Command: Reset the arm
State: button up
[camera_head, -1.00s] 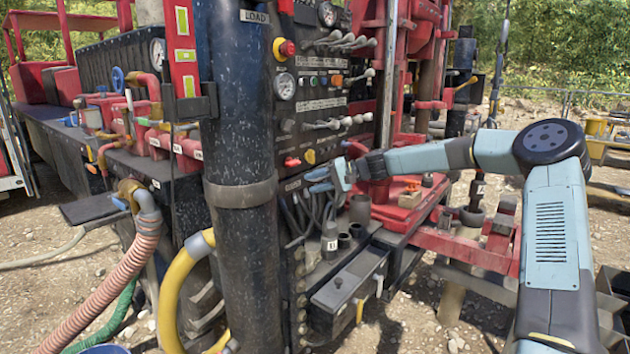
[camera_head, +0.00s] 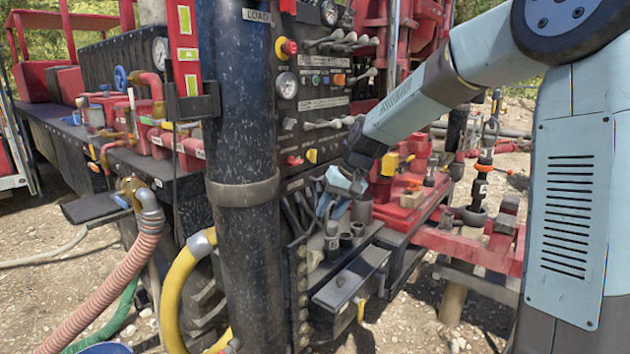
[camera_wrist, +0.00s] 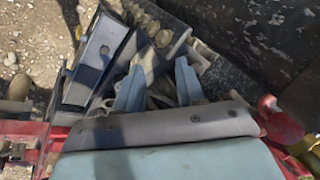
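My arm (camera_head: 418,98) reaches in from the right in the head view, with its end bent downward. My gripper (camera_head: 333,200) is in front of the lower control panel, above the small black ledge with sockets and cylinders. In the wrist view my gripper (camera_wrist: 158,80) shows two light blue fingers with a gap between them. I see nothing held in the gap. The fingertips point down at the ledge; whether they touch anything there I cannot tell.
A thick black column (camera_head: 243,240) stands left of my gripper. The lever panel (camera_head: 325,95) is behind and above it. A dark grey box (camera_head: 350,280) lies below. Red machinery (camera_head: 470,245) stands to the right. A yellow hose (camera_head: 175,290) hangs at the lower left.

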jog(key=s+d+r+t+h, duration=0.1)
jog(key=s+d+r, duration=0.2)
jog(key=s+d, duration=0.3)
jog(key=s+d+r+m+t+h, duration=0.1)
jog(key=s+d, duration=0.6)
jog(key=s, duration=0.7)
jog(key=s+d+r+m+t+h, duration=0.1)
jog(key=s+d+r, duration=0.4)
jog(key=s, duration=0.5)
jog(key=shift+s+d+t+h, duration=0.3)
jog(key=shift+d+t+h, duration=0.4)
jog(key=shift+h, duration=0.2)
jog(key=shift+a, duration=0.1)
